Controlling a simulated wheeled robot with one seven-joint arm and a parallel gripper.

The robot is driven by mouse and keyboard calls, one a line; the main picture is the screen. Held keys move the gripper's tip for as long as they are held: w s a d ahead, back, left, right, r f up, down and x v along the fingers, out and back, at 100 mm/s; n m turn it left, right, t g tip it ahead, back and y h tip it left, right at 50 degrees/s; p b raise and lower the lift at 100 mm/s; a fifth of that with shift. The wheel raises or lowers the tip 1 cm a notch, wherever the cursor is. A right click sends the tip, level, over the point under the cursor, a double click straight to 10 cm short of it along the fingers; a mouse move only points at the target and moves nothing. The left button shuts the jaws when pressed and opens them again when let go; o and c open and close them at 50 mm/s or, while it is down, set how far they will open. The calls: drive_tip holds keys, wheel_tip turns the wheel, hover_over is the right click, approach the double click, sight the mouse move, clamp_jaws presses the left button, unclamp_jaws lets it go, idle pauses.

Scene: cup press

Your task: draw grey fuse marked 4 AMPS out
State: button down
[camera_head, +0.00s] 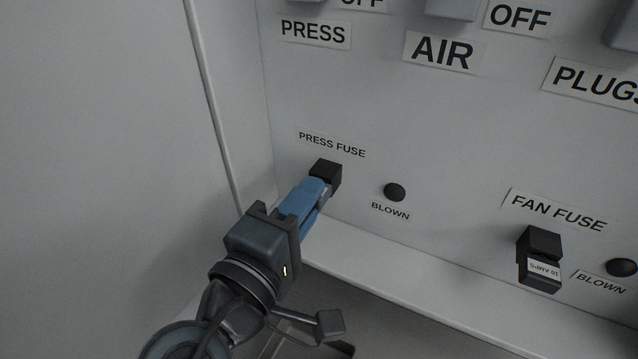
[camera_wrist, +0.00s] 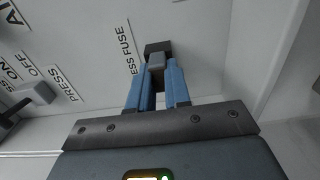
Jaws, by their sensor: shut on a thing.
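The grey fuse (camera_wrist: 156,61) is between the blue fingers of my gripper (camera_wrist: 160,75) in the wrist view, in front of the black PRESS FUSE holder (camera_wrist: 157,47). In the head view my gripper (camera_head: 317,193) reaches up to that holder (camera_head: 326,171) from the lower left and is shut on the fuse. The fingers cover most of the fuse there. Its marking cannot be read in either view. The fuse's front end lies at the holder; how deep it sits inside cannot be told.
A black BLOWN lamp (camera_head: 395,192) is right of the holder. The FAN FUSE holder (camera_head: 540,243) with a fuse marked 10 AMPS (camera_head: 541,273) is further right. A side wall (camera_head: 130,120) stands close on the left, and a ledge (camera_head: 420,265) runs below the panel.

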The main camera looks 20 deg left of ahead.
drive_tip(key=shift+s+a, duration=0.1)
drive_tip(key=shift+s, duration=0.55)
idle(0.5)
drive_tip(key=s, duration=0.2)
drive_tip(key=s+p, duration=0.1)
drive_tip(key=shift+s+a, duration=0.25)
drive_tip(key=shift+s, duration=0.1)
idle(0.4)
